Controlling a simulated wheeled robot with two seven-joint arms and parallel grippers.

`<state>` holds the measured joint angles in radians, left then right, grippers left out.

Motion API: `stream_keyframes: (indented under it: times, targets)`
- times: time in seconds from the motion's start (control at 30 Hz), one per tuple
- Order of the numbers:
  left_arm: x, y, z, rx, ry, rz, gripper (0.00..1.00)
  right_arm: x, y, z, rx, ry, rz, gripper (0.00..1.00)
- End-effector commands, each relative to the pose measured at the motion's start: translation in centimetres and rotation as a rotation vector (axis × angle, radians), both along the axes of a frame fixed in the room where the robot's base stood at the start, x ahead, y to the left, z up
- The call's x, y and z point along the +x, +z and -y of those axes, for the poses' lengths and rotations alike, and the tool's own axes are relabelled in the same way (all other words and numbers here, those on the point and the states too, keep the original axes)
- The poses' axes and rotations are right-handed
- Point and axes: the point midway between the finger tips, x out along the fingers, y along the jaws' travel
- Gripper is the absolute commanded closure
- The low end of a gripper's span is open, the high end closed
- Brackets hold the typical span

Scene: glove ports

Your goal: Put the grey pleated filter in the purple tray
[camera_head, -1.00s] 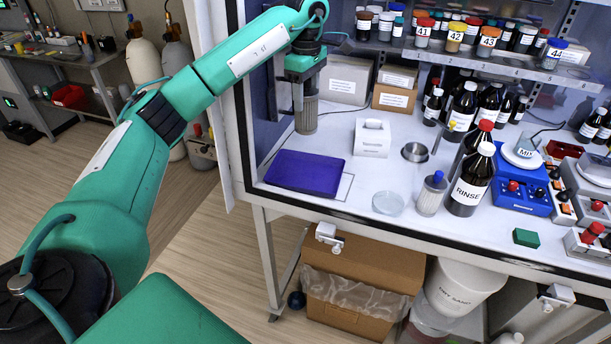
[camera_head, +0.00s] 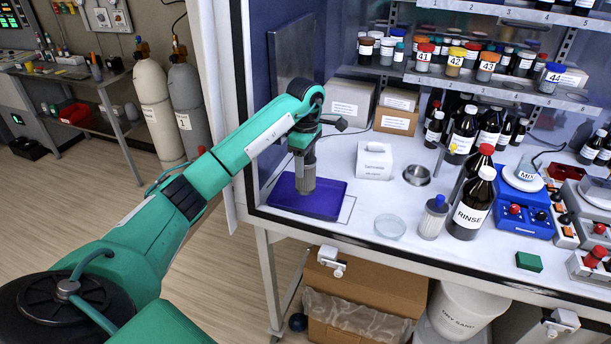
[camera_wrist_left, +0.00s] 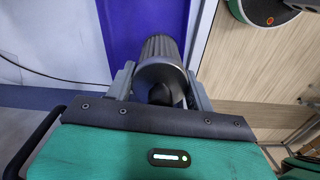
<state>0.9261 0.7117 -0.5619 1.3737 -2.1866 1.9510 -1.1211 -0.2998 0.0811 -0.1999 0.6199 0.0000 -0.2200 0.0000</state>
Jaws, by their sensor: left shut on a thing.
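The grey pleated filter (camera_head: 306,176) is an upright ribbed cylinder. My left gripper (camera_head: 303,160) is shut on its upper end. In the left wrist view the filter (camera_wrist_left: 158,50) sits between the two fingers of the gripper (camera_wrist_left: 160,85), with purple behind it. The purple tray (camera_head: 328,204) lies at the left front of the bench. The filter's lower end shows over the tray's inside; I cannot tell whether it touches the tray floor. My right gripper is not in view.
A white box (camera_head: 374,160), a metal bowl (camera_head: 417,175) and a glass dish (camera_head: 390,226) stand right of the tray. The cabinet's side wall (camera_head: 290,62) is close on the left. Brown bottles, including the RINSE bottle (camera_head: 470,205), stand further right.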

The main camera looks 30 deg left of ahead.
Motion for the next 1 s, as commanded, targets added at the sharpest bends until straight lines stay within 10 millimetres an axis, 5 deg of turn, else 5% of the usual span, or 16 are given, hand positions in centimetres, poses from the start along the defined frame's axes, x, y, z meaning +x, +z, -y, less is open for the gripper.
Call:
stream_keyframes:
  times: [0.53, 0.9, 0.93, 1.0]
  targets:
    - [0.0, -5.6, 0.0, -0.001, 0.000, -0.001, 0.73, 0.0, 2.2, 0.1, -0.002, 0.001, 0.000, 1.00]
    - [0.0, -6.4, -0.1, 0.001, -0.001, 0.002, 0.73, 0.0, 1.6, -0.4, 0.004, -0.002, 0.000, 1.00]
    - [0.0, -6.3, 0.0, 0.001, -0.001, 0.002, 0.43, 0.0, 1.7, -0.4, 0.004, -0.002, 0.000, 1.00]
    - [0.0, -6.3, 0.0, 0.001, -0.001, 0.001, 0.29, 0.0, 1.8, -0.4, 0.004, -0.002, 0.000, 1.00]
